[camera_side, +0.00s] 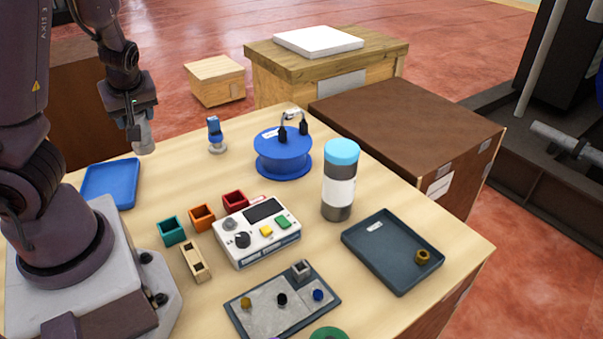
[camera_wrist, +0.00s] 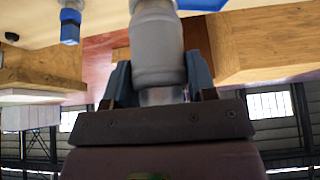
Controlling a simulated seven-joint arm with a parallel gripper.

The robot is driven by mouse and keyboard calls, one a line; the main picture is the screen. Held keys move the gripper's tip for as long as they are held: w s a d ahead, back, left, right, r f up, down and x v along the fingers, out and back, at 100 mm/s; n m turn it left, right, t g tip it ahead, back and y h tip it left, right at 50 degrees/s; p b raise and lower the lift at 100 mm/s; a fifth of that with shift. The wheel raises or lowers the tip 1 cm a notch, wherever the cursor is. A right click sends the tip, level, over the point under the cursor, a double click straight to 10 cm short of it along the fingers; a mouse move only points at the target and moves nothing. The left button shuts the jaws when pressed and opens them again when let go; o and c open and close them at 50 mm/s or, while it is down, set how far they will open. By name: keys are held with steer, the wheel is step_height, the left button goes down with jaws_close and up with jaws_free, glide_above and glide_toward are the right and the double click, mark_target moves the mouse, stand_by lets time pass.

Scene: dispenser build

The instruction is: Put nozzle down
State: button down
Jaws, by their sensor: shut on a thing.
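The nozzle (camera_side: 144,138), a light grey rounded piece, hangs from my gripper (camera_side: 134,129) in the side view. It is above the back left of the table, near the blue tray (camera_side: 110,187), and clear of the tabletop. In the wrist view the nozzle (camera_wrist: 157,50) stands between the two fingers of my gripper (camera_wrist: 160,85), which are shut on its narrower end. The tray looks empty in the side view. The nozzle's far side is hidden.
A blue and grey upright piece (camera_side: 216,136) stands right of my gripper, beside a blue spool (camera_side: 283,158). Small coloured bins (camera_side: 202,217), a white control box (camera_side: 258,232), a blue-capped bottle (camera_side: 339,185) and a dark tray (camera_side: 385,262) occupy the table. Bare wood lies around the blue tray.

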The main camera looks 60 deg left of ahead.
steer(key=shift+w+r, duration=0.1)
steer(key=shift+r, duration=2.3)
steer(key=w+r+m+t, duration=0.1)
steer(key=w+r, duration=0.1)
steer(key=w, duration=0.4)
steer(key=w+d+r+m, duration=0.1)
steer(key=w+r, duration=0.1)
steer(key=w, duration=0.3)
steer(key=w+r+m+t, duration=0.1)
steer(key=w+r, duration=0.2)
steer(key=w, duration=0.3)
steer(key=w+d+f+m+t+h, duration=0.1)
steer(key=w+d+f+m, duration=0.15)
steer(key=w+d, duration=0.75)
steer(key=w+d+f+m+t+h, duration=0.1)
steer(key=w+d+m, duration=0.2)
steer(key=w+d, duration=0.65)
steer(key=w+d+f+m, duration=0.2)
steer(key=w+d+f, duration=0.1)
steer(key=w+d, duration=0.5)
steer(key=shift+t, duration=0.4)
steer(key=shift+s+d+f, duration=0.15)
steer(key=shift+d+f, duration=0.15)
steer(key=shift+f, duration=2.75)
steer(key=shift+s+d+f, duration=0.2)
steer(key=shift+d+f, duration=0.05)
steer(key=shift+f, duration=2.75)
steer(key=shift+s+d+f, duration=0.15)
steer(key=shift+d+f, duration=0.15)
steer(key=shift+f, duration=2.75)
